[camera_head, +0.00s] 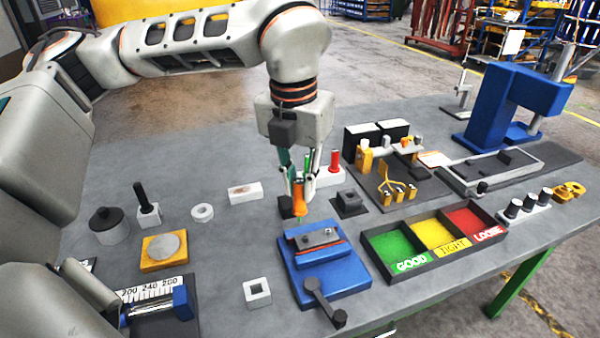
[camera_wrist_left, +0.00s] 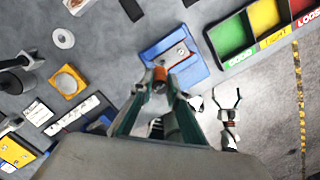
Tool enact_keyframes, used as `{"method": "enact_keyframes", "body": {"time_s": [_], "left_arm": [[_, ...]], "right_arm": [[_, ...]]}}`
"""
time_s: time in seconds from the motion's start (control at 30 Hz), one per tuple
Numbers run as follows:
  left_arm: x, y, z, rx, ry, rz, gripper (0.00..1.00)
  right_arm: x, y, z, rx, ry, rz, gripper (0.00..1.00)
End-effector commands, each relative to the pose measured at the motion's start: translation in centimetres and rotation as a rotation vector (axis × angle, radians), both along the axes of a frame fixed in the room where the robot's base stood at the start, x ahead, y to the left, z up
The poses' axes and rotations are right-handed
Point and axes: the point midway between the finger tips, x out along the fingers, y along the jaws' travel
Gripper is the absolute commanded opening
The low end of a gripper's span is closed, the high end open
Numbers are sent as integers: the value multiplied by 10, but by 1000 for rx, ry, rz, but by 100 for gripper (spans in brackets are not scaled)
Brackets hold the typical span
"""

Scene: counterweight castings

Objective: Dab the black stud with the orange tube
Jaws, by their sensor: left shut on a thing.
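My left gripper (camera_head: 300,193) is shut on the orange tube (camera_head: 299,196), which hangs upright with its tip pointing down, just behind the blue fixture (camera_head: 352,279). In the left wrist view the tube (camera_wrist_left: 160,75) shows between the fingers (camera_wrist_left: 160,88), in front of the blue fixture (camera_wrist_left: 150,54). My right gripper (camera_wrist_left: 228,99) shows only in the left wrist view, open and empty, beyond the table edge.
A white ring (camera_head: 202,212), a lidded grey pot (camera_head: 109,228) and a yellow block with a round disc (camera_head: 165,251) lie near the stud. A tray (camera_head: 391,276) with green, yellow and red compartments stands right of the blue fixture. A red peg (camera_head: 334,160) stands behind the gripper.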

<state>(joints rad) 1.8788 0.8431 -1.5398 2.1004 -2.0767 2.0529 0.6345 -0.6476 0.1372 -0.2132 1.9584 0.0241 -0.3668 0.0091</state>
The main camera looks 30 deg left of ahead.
Motion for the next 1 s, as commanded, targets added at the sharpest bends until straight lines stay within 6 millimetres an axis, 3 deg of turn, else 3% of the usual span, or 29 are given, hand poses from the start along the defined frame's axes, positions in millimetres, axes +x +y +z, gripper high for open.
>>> {"method": "enact_keyframes", "body": {"time_s": [0.47,1.0], "left_arm": [[0,0,-4,0,-2,-1,0],[0,0,-43,-1,-2,-3,0]], "right_arm": [[-3,-1,-6,-3,5,1,89],[-8,-1,-38,-3,19,1,89]]}}
